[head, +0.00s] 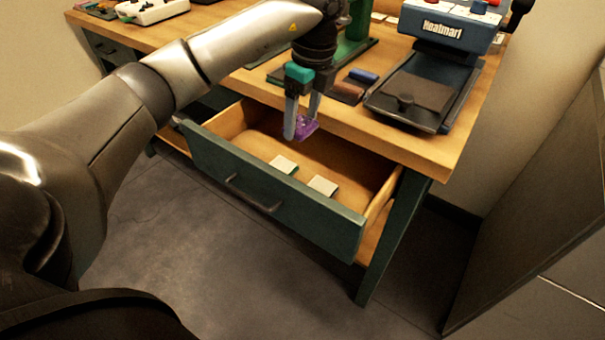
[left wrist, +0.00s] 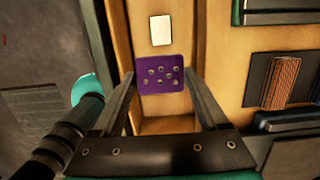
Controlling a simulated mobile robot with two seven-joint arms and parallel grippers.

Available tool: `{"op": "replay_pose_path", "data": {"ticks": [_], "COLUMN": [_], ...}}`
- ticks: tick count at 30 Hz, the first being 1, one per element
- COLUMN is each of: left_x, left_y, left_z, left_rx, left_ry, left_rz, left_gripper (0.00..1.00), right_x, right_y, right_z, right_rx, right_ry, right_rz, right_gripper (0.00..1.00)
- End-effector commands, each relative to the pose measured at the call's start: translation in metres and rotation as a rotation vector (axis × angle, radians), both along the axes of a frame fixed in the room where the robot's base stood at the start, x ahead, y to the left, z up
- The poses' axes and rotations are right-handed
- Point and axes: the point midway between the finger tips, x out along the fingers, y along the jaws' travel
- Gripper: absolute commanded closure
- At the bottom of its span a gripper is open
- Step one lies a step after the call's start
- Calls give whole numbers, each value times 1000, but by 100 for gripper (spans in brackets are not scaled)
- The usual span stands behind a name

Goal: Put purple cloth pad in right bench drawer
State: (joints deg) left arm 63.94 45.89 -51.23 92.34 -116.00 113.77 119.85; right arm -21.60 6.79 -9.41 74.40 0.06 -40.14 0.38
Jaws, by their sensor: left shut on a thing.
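My left gripper (head: 302,120) is shut on the purple cloth pad (head: 307,126) and holds it above the open right bench drawer (head: 225,166). In the left wrist view the purple pad (left wrist: 160,74) shows between the two fingers, with several small round marks on its face. The drawer is pulled out, with a green front, a dark handle and wooden sides. Two pale flat pieces lie on its floor, one further left (head: 283,164) and one further right (head: 323,186). My right gripper is not in view.
The wooden bench top (head: 405,148) runs behind the drawer. A blue heat press (head: 447,60) stands at its right. A blue pad (head: 363,75) and a brown pad (head: 347,91) lie near the front edge. The drawer's middle is mostly clear.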

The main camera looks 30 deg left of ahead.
Motion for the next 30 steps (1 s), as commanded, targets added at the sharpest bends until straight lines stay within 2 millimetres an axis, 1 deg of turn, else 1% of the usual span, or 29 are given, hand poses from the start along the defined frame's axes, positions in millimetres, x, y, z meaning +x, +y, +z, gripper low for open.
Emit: {"op": "replay_pose_path", "data": {"ticks": [1, 3, 15, 19, 26, 30], "left_x": [0, 0, 0, 0, 0, 0], "left_y": [0, 0, 0, 0, 0, 0], "left_z": [-9, -22, -86, -102, -115, -133], "left_rx": [-1, 1, 0, 1, 0, 0], "left_ry": [0, 2, 1, 1, -1, 1], "left_rz": [-1, 0, -1, -1, -1, -1], "left_gripper": [78, 78, 78, 78, 78, 78], "right_x": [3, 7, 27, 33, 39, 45], "right_y": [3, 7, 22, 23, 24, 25], "right_z": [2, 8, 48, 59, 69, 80], "right_rx": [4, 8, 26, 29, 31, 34], "right_ry": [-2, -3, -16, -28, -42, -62], "right_rz": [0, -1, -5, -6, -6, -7], "right_gripper": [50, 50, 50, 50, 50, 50]}}
